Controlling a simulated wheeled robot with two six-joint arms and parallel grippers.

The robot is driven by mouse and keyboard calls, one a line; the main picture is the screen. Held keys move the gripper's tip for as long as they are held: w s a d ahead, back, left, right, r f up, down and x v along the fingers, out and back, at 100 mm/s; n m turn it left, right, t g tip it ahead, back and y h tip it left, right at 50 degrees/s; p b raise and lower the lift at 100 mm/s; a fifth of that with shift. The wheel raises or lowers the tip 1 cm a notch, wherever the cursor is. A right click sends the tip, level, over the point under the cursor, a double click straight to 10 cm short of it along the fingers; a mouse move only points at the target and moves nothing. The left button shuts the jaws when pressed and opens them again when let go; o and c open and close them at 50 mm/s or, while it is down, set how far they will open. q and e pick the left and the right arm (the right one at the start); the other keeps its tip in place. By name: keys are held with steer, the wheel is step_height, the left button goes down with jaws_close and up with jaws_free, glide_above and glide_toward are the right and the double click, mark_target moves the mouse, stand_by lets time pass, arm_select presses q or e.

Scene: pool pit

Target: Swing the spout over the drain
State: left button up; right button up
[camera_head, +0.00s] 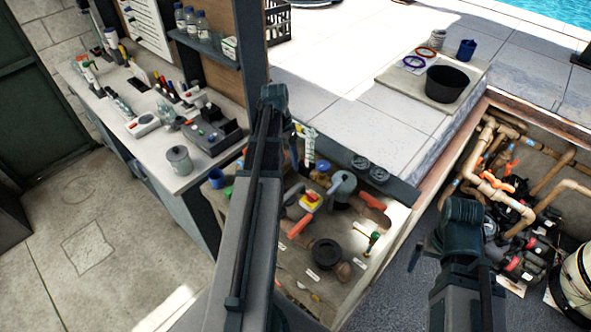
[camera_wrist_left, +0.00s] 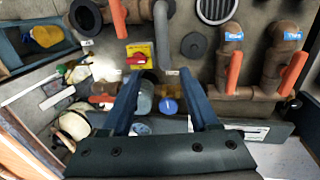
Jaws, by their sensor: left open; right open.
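A grey pipe that looks like the spout (camera_wrist_left: 161,38) runs down from the top edge in the left wrist view. A round slatted drain grate (camera_wrist_left: 215,10) lies to its right, apart from it and cut by the top edge. My left gripper (camera_wrist_left: 160,75) is open, its two blue-grey fingers apart, with the pipe's lower end near the tips. In the head view my left arm hides part of the pipe bench, and I cannot make out the spout and drain surely. My right gripper (camera_head: 425,252) shows only in part beside its arm, over the dark floor.
A black round cap (camera_wrist_left: 193,45) sits between pipe and levers. A cluttered workbench (camera_head: 190,182) is at left, a pump pit with pipes (camera_head: 500,190) at right. A black pot (camera_head: 447,84) stands on the deck.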

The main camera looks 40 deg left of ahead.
mark_target(293, 189)
arm_select(q)
steer(key=shift+a+r, duration=0.15)
steer(key=shift+a, duration=0.3)
steer(key=d+f+b, duration=0.1)
steer(key=f+b, duration=0.8)
steer(key=d+f+b, duration=0.1)
steer(key=f+b, duration=0.3)
steer(key=shift+s+d+f+b, duration=0.1)
steer(key=shift+d+f+b, duration=0.2)
steer(key=shift+d+b, duration=0.05)
jaws_close()
stand_by(0.9)
